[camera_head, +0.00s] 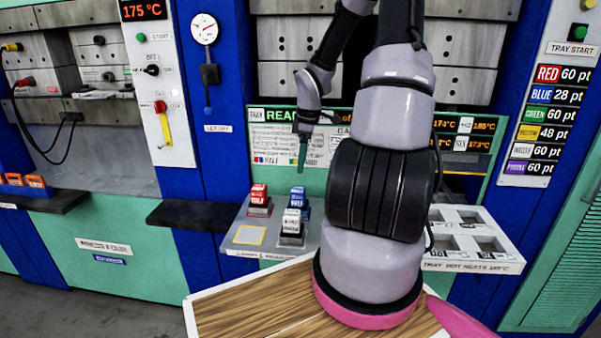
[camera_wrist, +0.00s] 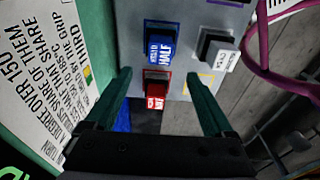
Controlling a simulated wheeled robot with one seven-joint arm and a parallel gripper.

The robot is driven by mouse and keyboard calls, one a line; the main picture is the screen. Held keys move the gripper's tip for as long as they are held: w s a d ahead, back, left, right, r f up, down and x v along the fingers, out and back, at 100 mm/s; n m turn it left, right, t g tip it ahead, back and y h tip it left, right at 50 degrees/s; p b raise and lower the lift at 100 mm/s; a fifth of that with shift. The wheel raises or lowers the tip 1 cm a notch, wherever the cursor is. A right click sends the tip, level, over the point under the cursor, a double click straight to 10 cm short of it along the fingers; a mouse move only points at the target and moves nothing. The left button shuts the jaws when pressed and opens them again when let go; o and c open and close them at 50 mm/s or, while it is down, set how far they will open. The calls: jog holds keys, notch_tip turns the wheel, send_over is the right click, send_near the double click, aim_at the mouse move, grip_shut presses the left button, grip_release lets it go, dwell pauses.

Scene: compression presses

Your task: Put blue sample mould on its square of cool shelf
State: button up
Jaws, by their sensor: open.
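The blue sample mould (camera_head: 297,196) stands upright on the grey shelf (camera_head: 231,245), at the back right of its mould group. It also shows in the wrist view (camera_wrist: 161,42), beyond my fingertips. My gripper (camera_head: 303,160) points down above the shelf, open and empty. In the wrist view its green fingers (camera_wrist: 159,76) are apart, with the red mould (camera_wrist: 156,88) seen between them and nothing gripped.
A yellow outlined square (camera_head: 249,235) on the shelf is bare. A white tray (camera_head: 478,262) with square recesses is to the right. A dark ledge (camera_head: 187,215) juts out to the left. A wooden-topped surface (camera_head: 245,305) is in front. The press panel stands close behind.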

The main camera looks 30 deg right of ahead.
jog(key=s+a+r+m+t+h, duration=0.1)
jog(key=s+a+r+m, duration=0.25)
jog(key=r, duration=0.55)
jog(key=s+a+r+m+t+h, duration=0.1)
jog(key=s+a+r+m, duration=0.25)
jog(key=r, duration=0.55)
jog(key=s+a+r+m+t+y, duration=0.3)
jog(key=s+a+r+m, duration=0.4)
jog(key=s+r, duration=0.4)
jog(key=shift+s+a+m+t, duration=0.25)
jog(key=shift+s+m+t, duration=0.2)
jog(key=shift+m+t, duration=0.2)
jog(key=shift+r, duration=0.1)
